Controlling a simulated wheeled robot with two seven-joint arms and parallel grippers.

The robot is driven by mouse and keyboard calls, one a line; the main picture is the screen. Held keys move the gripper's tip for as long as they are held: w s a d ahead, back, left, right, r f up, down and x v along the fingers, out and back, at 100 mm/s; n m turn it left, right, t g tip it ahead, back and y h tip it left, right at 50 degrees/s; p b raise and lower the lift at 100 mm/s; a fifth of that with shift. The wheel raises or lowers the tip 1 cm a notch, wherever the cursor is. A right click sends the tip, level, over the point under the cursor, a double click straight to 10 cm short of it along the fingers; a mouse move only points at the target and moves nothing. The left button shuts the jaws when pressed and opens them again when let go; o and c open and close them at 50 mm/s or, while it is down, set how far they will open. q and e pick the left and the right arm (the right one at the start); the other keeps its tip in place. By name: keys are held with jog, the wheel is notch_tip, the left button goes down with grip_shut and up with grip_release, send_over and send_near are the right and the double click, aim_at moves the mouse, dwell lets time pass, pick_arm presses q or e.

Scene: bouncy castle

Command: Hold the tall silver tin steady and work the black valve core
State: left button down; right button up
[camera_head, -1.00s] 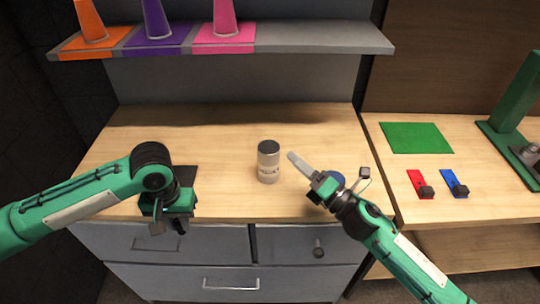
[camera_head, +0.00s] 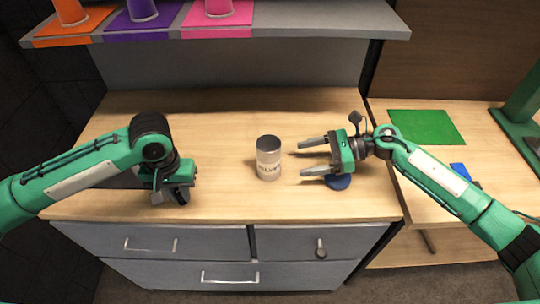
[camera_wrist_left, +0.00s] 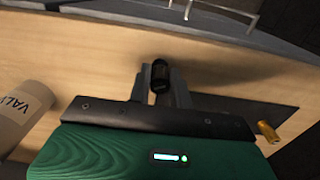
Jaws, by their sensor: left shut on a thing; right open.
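The tall silver tin (camera_head: 268,160) stands upright on the wooden worktop, with a dark grey lid and a partly readable label. Its lettering also shows on the tin in the left wrist view (camera_wrist_left: 22,112). My right gripper (camera_head: 312,157) is open and empty to the right of the tin. Its two fingers point left at the tin and are apart from it. My left gripper (camera_head: 178,195) is low near the worktop's front edge, left of the tin. In the left wrist view its fingers (camera_wrist_left: 162,88) are shut on the small black valve core (camera_wrist_left: 160,74).
A blue round object (camera_head: 338,182) lies under my right gripper. A dark mat (camera_head: 122,180) is partly hidden by my left arm. A brass piece (camera_wrist_left: 268,131) shows in the left wrist view. The shelf (camera_head: 330,22) holds cones; a green mat (camera_head: 426,126) lies right.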

aim_at(273, 164)
pick_arm(q)
jog(key=shift+r+p, duration=0.85)
jog(key=shift+r, duration=0.1)
pick_arm(e)
jog(key=x, duration=0.5)
jog(key=shift+a+r, duration=0.15)
pick_arm(q)
jog(key=shift+f+b, duration=0.5)
pick_arm(e)
jog(key=shift+f+x, duration=0.25)
jog(key=shift+x, duration=1)
pick_arm(q)
jog(key=shift+f+b, duration=0.35)
pick_arm(e)
jog(key=shift+x, duration=1)
jog(key=shift+r, duration=0.1)
jog(key=c, duration=0.6)
jog(key=shift+c, duration=0.2)
pick_arm(q)
jog(key=w+d+r, duration=0.5)
jog(key=d+r, duration=0.5)
jog(key=w+d+r, duration=0.5)
jog(key=d+r, duration=0.4)
jog(key=r, duration=0.1)
notch_tip(273, 164, down, 6)
jog(key=shift+d, duration=0.2)
jog(key=shift+f, duration=0.1)
